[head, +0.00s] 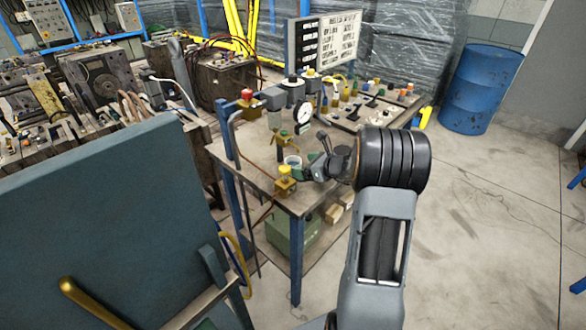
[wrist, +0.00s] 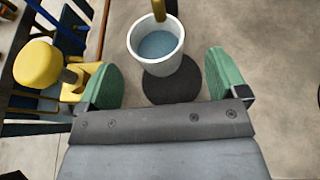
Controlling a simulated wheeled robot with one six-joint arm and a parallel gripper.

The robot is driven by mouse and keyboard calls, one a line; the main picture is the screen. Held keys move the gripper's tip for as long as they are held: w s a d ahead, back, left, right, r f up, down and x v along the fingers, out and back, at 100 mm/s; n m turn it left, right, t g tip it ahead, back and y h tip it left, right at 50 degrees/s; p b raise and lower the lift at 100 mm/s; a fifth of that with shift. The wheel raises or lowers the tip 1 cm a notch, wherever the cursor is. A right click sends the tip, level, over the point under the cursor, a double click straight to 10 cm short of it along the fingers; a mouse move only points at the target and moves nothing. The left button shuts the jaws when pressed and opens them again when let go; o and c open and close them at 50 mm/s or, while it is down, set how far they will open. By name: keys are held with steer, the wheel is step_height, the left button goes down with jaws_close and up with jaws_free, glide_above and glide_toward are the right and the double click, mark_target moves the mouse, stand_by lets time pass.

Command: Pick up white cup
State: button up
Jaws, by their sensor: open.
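The white cup (wrist: 174,66) stands upright in the wrist view, with a blue-grey inside. It lies ahead of and between the green finger pads of my open gripper (wrist: 160,72), with visible gaps on both sides. A dark round patch shows just below the cup, on its near side. In the head view the cup (head: 292,160) is small, on the bench beside my gripper (head: 306,173), and partly hidden by it. I cannot tell from these views how far the fingers reach along the cup's height.
A yellow knob on a brass fitting (head: 285,182) stands close to my gripper; the knob also shows left in the wrist view (wrist: 38,65). A gauge (head: 304,113) and several valves crowd the bench (head: 297,203).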

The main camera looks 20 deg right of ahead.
mark_target(293, 163)
steer(key=shift+p+x, duration=0.3)
steer(key=shift+x, duration=2.3)
steer(key=shift+a+r, duration=0.2)
steer(key=c, duration=1.1)
steer(key=shift+o, duration=0.2)
steer(key=shift+r, duration=0.15)
